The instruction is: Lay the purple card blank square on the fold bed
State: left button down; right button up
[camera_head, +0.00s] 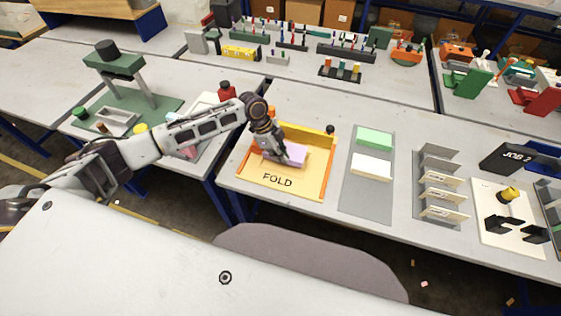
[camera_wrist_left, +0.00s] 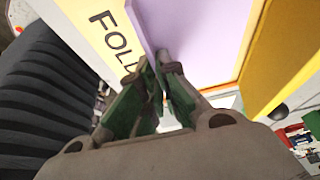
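The fold bed (camera_head: 318,180) is a yellow-orange tray marked FOLD with raised orange walls; its yellow surface also shows in the left wrist view (camera_wrist_left: 88,40). The purple card blank (camera_head: 270,156) is at the bed's back half, behind the lettering, its edge roughly in line with the word. It also shows in the left wrist view (camera_wrist_left: 205,35). My left gripper (camera_head: 297,158) is over the card and hides part of it. In the left wrist view its green-padded fingers (camera_wrist_left: 158,68) are close together with the card's near edge between the tips. Whether the card lies flat is unclear.
A grey mat (camera_head: 367,203) to the right carries a green block (camera_head: 375,138) and a cream block (camera_head: 371,167). Further right stand a slotted rack (camera_head: 440,185) and a JOB 2 sign (camera_head: 510,157). A green press (camera_head: 115,65) stands on the left table.

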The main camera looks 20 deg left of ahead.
pick_arm(q)
jog(key=shift+f, duration=0.2)
jog(key=shift+f, duration=1.9)
jog(key=c, duration=1.6)
grip_release()
jog(key=shift+f, duration=0.1)
jog(key=shift+c, duration=0.2)
jog(key=b+v, duration=0.1)
jog(key=v, duration=1.1)
